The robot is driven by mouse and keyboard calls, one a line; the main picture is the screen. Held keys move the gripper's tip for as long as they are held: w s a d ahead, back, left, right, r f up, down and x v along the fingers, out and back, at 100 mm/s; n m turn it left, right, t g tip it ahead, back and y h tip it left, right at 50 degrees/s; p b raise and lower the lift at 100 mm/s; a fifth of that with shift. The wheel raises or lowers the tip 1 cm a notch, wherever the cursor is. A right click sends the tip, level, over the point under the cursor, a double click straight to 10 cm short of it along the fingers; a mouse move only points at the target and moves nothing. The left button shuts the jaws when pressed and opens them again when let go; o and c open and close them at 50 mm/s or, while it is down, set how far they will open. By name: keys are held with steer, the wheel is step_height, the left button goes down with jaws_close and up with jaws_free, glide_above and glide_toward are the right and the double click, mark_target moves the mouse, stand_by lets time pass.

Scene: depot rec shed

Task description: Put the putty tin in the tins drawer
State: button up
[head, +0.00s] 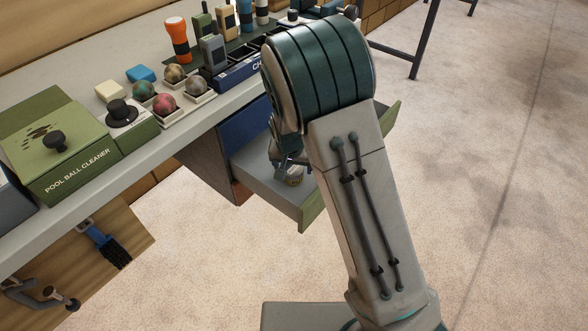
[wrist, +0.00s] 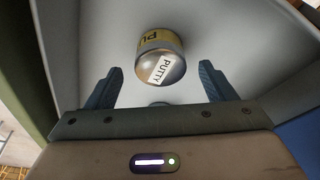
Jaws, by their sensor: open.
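The putty tin (wrist: 160,52) is a small round tin with a yellow band and a white label reading "PUTTY". It rests on the pale floor of the open drawer (wrist: 90,55), and it also shows small in the head view (head: 294,177). The drawer, with an olive green front (head: 310,213), is pulled out from under the bench. My gripper (wrist: 160,88) is open over the drawer, its two blue fingers apart and the tin just beyond their tips, not gripped. In the head view my arm hides part of the drawer.
On the bench (head: 190,135) stand a green pool ball cleaner box (head: 60,145), several balls in trays, an orange torch (head: 177,38) and a charger rack with handsets (head: 235,72). The floor to the right is clear.

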steer(key=p+v, duration=0.1)
steer(key=v, duration=0.7)
steer(key=s+d+r, duration=0.4)
steer(key=s+d, duration=0.1)
steer(key=s, duration=0.2)
steer(key=s+d+r+n, duration=0.1)
steer(key=s+d+r, duration=0.3)
steer(key=s+d, duration=0.2)
steer(key=s+d+r+n+g, duration=0.1)
steer(key=s+d+r, duration=0.3)
steer(key=s, duration=0.5)
steer(key=shift+s+d+r, duration=0.15)
steer(key=shift+d+r, duration=0.1)
steer(key=shift+d, duration=0.6)
steer(key=shift+y, duration=0.3)
